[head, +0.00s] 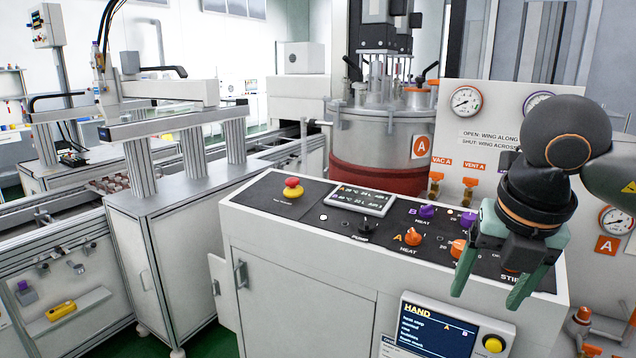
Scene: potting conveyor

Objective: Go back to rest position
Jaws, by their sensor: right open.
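My right gripper (493,287) hangs over the right end of the control console (262,234), its two green fingers apart and nothing between them. The gripper points down and hides part of the panel's right side. Near it on the panel are an orange knob (412,237) marked A and a purple knob (427,211) marked B. Another orange knob (458,249) sits right beside the gripper's left finger; I cannot tell whether they touch. My left gripper does not show.
A red emergency button (292,182) and a small display (361,199) are on the console top. A screen (433,328) reading HAND is on its front. A steel tank (383,140) and a gauge panel (482,130) stand behind. A gantry conveyor is at left.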

